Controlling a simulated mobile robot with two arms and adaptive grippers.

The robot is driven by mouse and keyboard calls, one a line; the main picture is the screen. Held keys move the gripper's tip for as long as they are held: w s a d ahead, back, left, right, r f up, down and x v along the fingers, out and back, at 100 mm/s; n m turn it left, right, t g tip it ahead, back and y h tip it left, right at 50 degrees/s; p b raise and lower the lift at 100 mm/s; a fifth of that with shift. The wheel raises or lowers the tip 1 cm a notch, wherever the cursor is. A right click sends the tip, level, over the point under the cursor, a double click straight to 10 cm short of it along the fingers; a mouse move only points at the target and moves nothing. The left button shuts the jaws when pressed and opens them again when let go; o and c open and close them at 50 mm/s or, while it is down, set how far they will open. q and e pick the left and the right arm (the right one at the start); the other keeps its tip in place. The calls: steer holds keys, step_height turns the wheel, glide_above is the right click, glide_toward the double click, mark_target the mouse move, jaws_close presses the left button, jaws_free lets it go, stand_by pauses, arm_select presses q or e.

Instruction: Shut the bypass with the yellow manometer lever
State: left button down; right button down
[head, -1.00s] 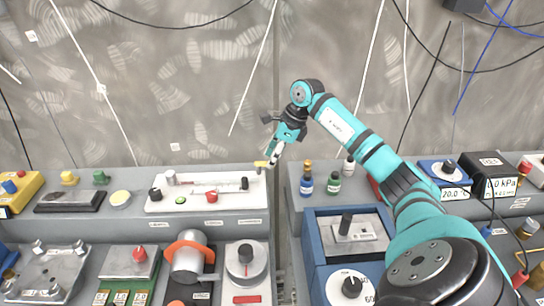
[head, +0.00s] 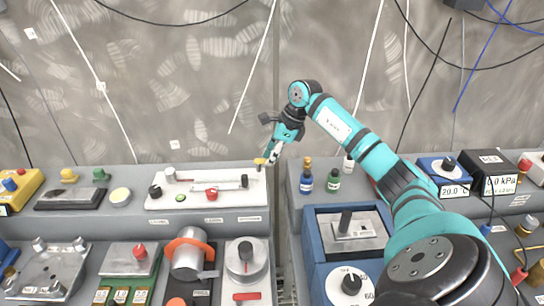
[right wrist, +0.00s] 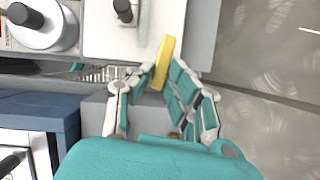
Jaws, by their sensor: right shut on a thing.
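The yellow lever (head: 260,161) sits at the right end of the white panel (head: 225,201) on the back shelf. My right gripper (head: 268,161) reaches down to it from the upper right and is shut on it. In the right wrist view the yellow lever (right wrist: 164,60) stands between the fingers of the right gripper (right wrist: 165,75), its far end sticking out past them. The lever's base is hidden. My left gripper is not in view.
The white panel also carries a red knob (head: 211,194), a green button (head: 180,198) and black knobs. Small bottles (head: 306,176) stand right of the gripper. A grey pot with an orange band (head: 188,256) stands on the lower level in front. The wall behind is hung with cables.

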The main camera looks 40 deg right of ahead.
steer(key=shift+w+d+n+g+y, duration=0.15)
steer(key=shift+n+y, duration=0.05)
steer(key=shift+n, duration=0.35)
steer(key=shift+w+d+n+g+y, duration=0.1)
steer(key=shift+d+n+g+y, duration=0.1)
steer(key=shift+n, duration=0.35)
steer(key=c, duration=1.3)
jaws_free()
steer(key=v, duration=1.2)
steer(key=shift+a, duration=0.1)
